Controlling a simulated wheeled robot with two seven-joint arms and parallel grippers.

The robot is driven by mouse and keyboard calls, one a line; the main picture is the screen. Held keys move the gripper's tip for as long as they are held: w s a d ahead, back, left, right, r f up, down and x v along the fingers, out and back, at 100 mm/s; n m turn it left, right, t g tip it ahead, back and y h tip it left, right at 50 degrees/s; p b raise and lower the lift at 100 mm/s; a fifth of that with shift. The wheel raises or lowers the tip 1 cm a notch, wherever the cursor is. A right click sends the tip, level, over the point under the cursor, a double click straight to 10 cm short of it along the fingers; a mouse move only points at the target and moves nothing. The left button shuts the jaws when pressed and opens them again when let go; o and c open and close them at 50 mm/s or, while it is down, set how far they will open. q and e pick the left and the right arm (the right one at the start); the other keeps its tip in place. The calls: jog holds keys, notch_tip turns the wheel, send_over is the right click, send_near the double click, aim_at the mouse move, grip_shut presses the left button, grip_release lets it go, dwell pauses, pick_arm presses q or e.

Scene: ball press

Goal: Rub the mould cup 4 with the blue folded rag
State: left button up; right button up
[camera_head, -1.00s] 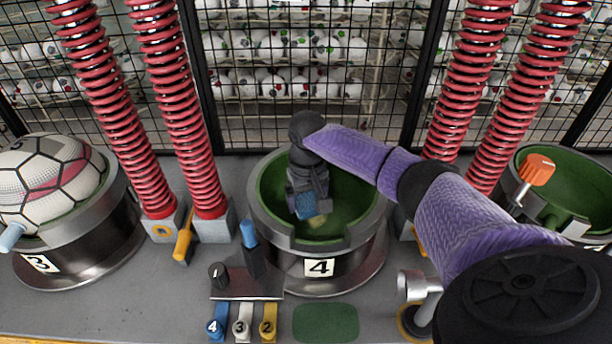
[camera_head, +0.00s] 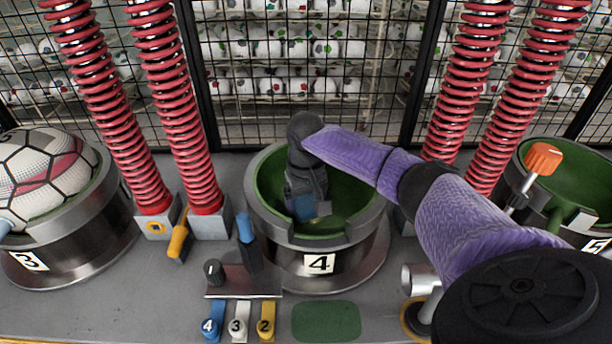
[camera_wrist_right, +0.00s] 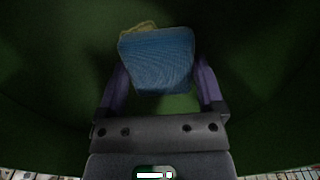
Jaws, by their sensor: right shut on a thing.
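Mould cup 4 (camera_head: 266,222) is a round metal cup with a green inside and a notch in its front rim, labelled 4. My right gripper (camera_head: 304,198) reaches down inside it, shut on the blue folded rag (camera_head: 305,211). In the right wrist view the rag (camera_wrist_right: 158,58) sits between the two fingers of the gripper (camera_wrist_right: 160,85), against the dark green cup wall. A small yellowish patch (camera_wrist_right: 138,27) shows at the rag's far edge; I cannot tell what it is. Whether the rag touches the cup is unclear. My left gripper is not in view.
Cup 3 (camera_head: 85,243) at left holds a soccer ball (camera_head: 45,180). Cup 5 (camera_head: 585,230) at right has an orange knob (camera_head: 543,157) beside it. Red springs (camera_head: 180,110) flank cup 4. A lever panel (camera_head: 240,290) stands in front, and a mesh fence (camera_head: 300,70) behind.

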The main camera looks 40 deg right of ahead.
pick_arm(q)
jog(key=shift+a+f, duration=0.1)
pick_arm(e)
jog(key=shift+f, duration=0.3)
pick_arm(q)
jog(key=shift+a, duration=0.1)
pick_arm(e)
jog(key=shift+f, duration=0.1)
jog(key=shift+f, duration=0.15)
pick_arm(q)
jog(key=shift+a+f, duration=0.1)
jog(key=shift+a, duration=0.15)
pick_arm(e)
jog(key=shift+f, duration=0.1)
jog(key=shift+f, duration=0.15)
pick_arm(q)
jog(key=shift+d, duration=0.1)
